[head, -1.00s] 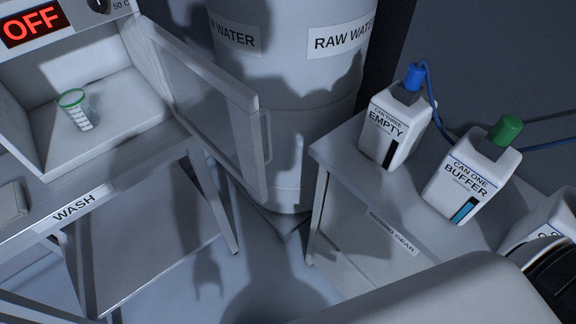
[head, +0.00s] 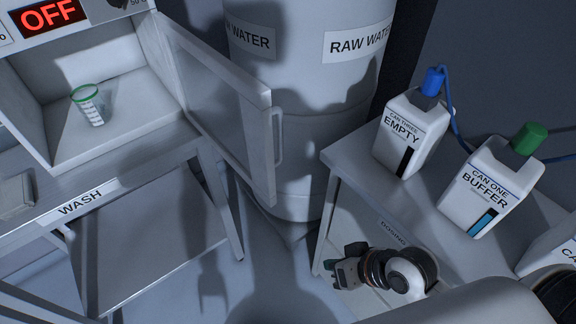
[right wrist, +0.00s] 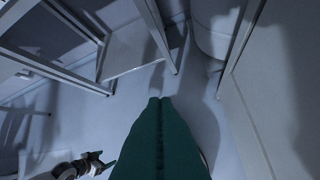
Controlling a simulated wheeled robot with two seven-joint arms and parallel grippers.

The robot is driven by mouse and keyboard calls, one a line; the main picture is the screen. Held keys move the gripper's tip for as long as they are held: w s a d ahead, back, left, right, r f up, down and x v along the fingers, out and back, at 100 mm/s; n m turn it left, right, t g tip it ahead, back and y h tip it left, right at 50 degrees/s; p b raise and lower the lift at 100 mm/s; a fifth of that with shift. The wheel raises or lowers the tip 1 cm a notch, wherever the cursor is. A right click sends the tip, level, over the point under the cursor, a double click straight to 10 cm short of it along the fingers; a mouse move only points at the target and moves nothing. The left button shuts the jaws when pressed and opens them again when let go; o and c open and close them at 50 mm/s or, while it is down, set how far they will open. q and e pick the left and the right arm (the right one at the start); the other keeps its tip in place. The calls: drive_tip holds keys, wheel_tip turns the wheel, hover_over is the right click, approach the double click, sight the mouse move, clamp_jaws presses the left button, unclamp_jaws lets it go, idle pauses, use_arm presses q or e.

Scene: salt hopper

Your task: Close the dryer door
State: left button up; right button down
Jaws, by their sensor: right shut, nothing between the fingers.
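The dryer door (head: 217,105) stands wide open in the head view, with its bar handle (head: 278,135) on the free edge. The dryer (head: 112,118) is at the upper left; a clear cup (head: 89,105) with a green rim stands inside. My right gripper (head: 338,271) is low beside the right-hand bench, below and right of the door, apart from it. Its teal fingers (right wrist: 160,101) are shut and empty in the right wrist view. My left gripper (right wrist: 106,161) shows small at the lower left there, its fingers apparently spread; the head view does not show it.
A raw water tank (head: 310,125) stands behind the door. The bench (head: 350,165) at right carries an empty can (head: 411,135) and a buffer can (head: 490,185). The wash table (head: 125,178) holds the dryer. Floor (head: 265,275) between them is open.

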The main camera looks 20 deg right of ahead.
drive_tip(key=w+d+r+m+t+y, duration=0.2)
drive_tip(key=w+r+m+t+y, duration=0.15)
drive_tip(key=r+m, duration=0.45)
drive_tip(key=w+d+r+m+t+y, duration=0.25)
drive_tip(key=w+r+t, duration=0.2)
drive_tip(key=r, duration=0.65)
drive_tip(key=w+a+p, duration=0.5)
drive_tip(key=a+p, duration=0.4)
drive_tip(key=a, duration=0.1)
drive_tip(key=shift+w+a+m+p, duration=0.15)
drive_tip(key=shift+a+m+p, duration=0.1)
drive_tip(key=shift+m+p, duration=0.2)
drive_tip(key=shift+f, duration=0.1)
